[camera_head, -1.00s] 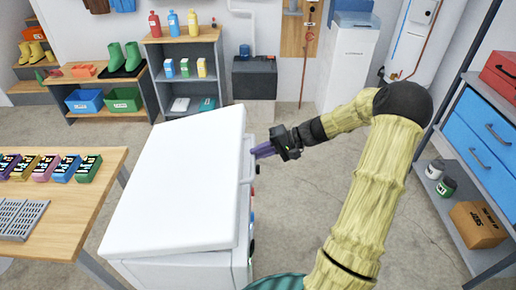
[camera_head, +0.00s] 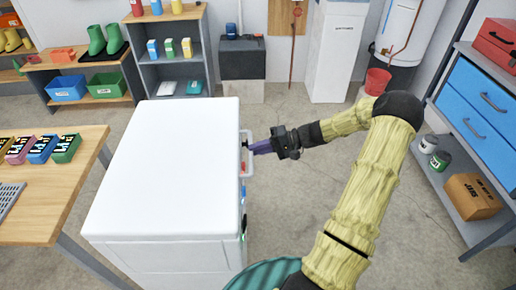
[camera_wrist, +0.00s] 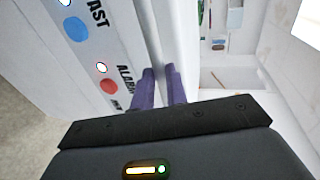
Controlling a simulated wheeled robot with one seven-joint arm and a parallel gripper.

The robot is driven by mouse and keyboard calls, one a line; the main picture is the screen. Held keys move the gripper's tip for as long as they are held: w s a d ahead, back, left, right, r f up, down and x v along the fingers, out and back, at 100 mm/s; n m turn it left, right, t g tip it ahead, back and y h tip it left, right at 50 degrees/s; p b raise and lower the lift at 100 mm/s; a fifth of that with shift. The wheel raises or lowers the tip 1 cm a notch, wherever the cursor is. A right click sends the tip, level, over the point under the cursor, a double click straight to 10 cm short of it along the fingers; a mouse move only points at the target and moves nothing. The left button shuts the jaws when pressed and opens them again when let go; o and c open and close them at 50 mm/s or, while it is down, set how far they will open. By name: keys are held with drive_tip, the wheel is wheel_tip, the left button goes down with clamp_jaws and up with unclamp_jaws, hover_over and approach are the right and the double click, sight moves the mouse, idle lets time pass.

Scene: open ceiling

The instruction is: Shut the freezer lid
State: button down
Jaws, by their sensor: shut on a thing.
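The white chest freezer (camera_head: 165,262) stands at the centre left of the head view. Its white lid (camera_head: 165,165) lies level over the body, with no clear gap along the visible edges. My gripper (camera_head: 258,148) is at the freezer's right side, its purple fingers at the lid handle (camera_head: 247,158). In the wrist view, the purple fingers (camera_wrist: 160,82) are shut on the white handle, beside the freezer's panel with blue and red buttons (camera_wrist: 108,86). The fingertips partly hide the handle.
A wooden table (camera_head: 60,190) with several small boxes stands close left of the freezer. Blue drawers (camera_head: 485,105) and a shelf with a cardboard box (camera_head: 473,196) are at right. Open floor lies right of the freezer.

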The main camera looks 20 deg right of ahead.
drive_tip(key=shift+s+d+f, duration=0.1)
drive_tip(key=shift+s+f, duration=0.15)
drive_tip(key=shift+f, duration=0.45)
drive_tip(key=c, duration=1.8)
unclamp_jaws()
drive_tip(key=o, duration=0.4)
drive_tip(key=shift+w+f, duration=0.1)
drive_tip(key=shift+w, duration=0.05)
drive_tip(key=shift+w+r, duration=0.1)
drive_tip(key=shift+r, duration=0.15)
drive_tip(key=v, duration=1.7)
drive_tip(key=shift+p, duration=0.4)
drive_tip(key=shift+d+r, duration=0.1)
drive_tip(key=shift+d, duration=0.05)
